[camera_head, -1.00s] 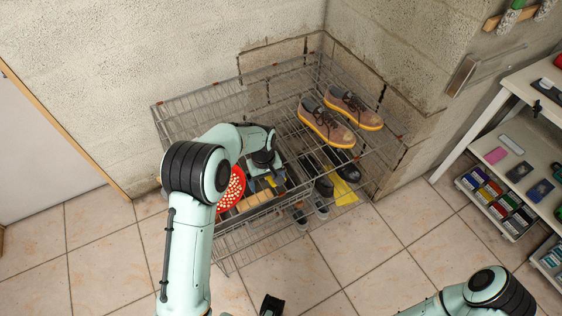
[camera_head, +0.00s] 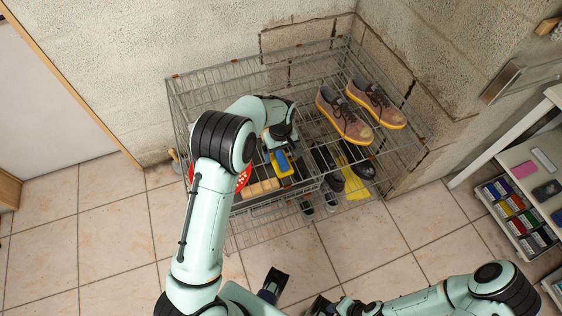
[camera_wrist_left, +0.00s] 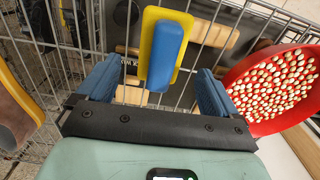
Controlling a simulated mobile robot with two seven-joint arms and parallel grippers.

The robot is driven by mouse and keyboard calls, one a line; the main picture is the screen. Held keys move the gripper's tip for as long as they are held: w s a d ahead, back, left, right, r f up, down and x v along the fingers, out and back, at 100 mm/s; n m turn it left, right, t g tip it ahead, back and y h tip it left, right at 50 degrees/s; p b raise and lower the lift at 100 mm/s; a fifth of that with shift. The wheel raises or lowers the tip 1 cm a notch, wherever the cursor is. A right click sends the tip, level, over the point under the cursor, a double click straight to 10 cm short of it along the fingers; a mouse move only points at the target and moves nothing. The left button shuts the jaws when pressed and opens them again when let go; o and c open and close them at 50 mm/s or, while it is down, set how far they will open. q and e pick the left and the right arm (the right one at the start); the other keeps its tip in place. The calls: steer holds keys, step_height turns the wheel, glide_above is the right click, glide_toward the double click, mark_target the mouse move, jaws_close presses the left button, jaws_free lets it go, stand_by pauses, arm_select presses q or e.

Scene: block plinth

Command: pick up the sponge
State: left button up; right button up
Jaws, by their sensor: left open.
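The sponge (camera_head: 281,163), blue on one face and yellow on the other, is in the wire rack in the head view. In the left wrist view the sponge (camera_wrist_left: 166,52) stands out between the two blue fingers, with a gap on each side. My left gripper (camera_head: 276,146) is over the rack, partly hidden by its own wrist in the head view. In the left wrist view the left gripper (camera_wrist_left: 158,68) is open and empty. My right arm is at the bottom right of the head view; its gripper is only partly seen at the bottom edge.
The wire rack (camera_head: 215,92) has thin bars around the sponge. A red dish of pale beads (camera_wrist_left: 285,85) and a wooden-backed item (camera_head: 262,188) are close by. Brown shoes (camera_head: 345,118) stand on the rack's right side; dark shoes and a yellow item (camera_head: 355,185) are lower.

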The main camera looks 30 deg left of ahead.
mark_target(281, 157)
arm_select(q)
steer(key=f, duration=0.4)
steer(key=shift+s+d, duration=0.25)
steer(key=shift+s, duration=0.05)
steer(key=c, duration=1.1)
steer(key=shift+c, duration=0.2)
steer(key=shift+r, duration=0.1)
step_height(281, 157, up, 20)
steer(key=p, duration=0.1)
steer(key=shift+p, duration=0.3)
